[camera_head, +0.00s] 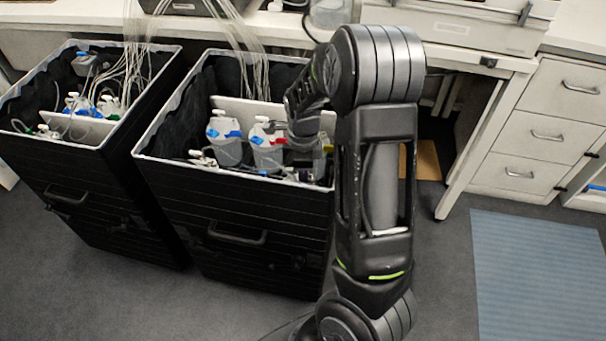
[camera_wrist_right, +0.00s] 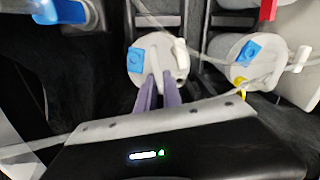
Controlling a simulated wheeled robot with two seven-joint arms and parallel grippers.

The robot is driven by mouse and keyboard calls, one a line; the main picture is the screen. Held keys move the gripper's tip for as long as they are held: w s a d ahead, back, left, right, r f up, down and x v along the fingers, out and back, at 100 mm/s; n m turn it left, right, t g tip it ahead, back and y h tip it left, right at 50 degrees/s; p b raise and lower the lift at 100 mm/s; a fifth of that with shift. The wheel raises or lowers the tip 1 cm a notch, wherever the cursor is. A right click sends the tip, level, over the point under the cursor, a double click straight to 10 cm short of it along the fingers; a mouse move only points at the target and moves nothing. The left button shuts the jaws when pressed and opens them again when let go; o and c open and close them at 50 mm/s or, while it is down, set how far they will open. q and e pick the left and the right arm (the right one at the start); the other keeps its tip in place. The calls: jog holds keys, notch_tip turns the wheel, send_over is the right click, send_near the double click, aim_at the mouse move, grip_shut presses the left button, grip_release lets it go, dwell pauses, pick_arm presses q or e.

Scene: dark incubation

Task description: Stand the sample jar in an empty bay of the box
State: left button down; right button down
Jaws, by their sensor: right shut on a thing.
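The sample jar (camera_wrist_right: 152,52) has a round white lid with a blue patch and is at the centre of the wrist view. My right gripper (camera_wrist_right: 160,84) is shut on it, with both fingers at its lid. In the head view my right gripper (camera_head: 303,132) reaches down into the right-hand black box (camera_head: 180,210) from the right. The gripper and my arm hide much of what is there, and the jar's base is hidden, so I cannot tell whether it touches the floor of a bay. My left gripper is not in view.
Similar white jars (camera_head: 226,137) stand in the right-hand box; another jar (camera_wrist_right: 238,62) is close beside the held one. Thin tubes (camera_head: 262,70) hang into the box. A second black box (camera_head: 85,190) stands at left, with a counter behind. Floor is clear at right, around a blue mat (camera_head: 535,270).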

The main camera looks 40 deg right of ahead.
jog(key=shift+s+a+f+b, duration=0.1)
jog(key=shift+f+b, duration=0.2)
jog(key=shift+f, duration=0.25)
jog(key=c, duration=1.4)
grip_release()
notch_tip(320, 180, up, 9)
jog(key=p, duration=0.8)
jog(key=shift+p, duration=0.4)
jog(key=shift+r, duration=0.1)
